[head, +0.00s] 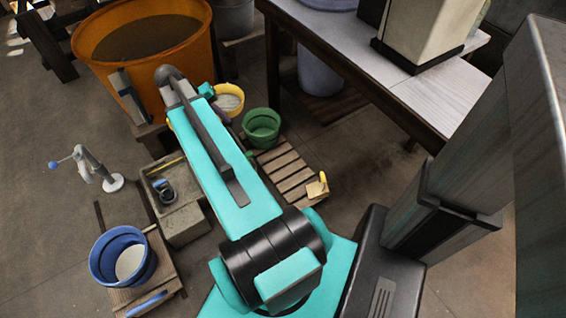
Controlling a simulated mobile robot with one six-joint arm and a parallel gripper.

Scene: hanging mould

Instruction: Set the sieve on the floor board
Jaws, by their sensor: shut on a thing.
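A yellow-rimmed round vessel (229,97) with a pale inside sits just right of my arm's far end and is partly covered by it. It may be the sieve, but I cannot tell for sure. My teal arm stretches from the bottom centre to the upper left. A slatted wooden floor board (283,171) lies right of the arm. A tan block with a yellow part (317,187) is at its right end.
A green bucket (262,126) stands at the slatted board's far end. A large orange tub (142,48) is at the upper left. A grey stone trough (183,222), a blue bucket (122,256) and a pump-like stand (98,172) are left. A table (345,45) fills the upper right.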

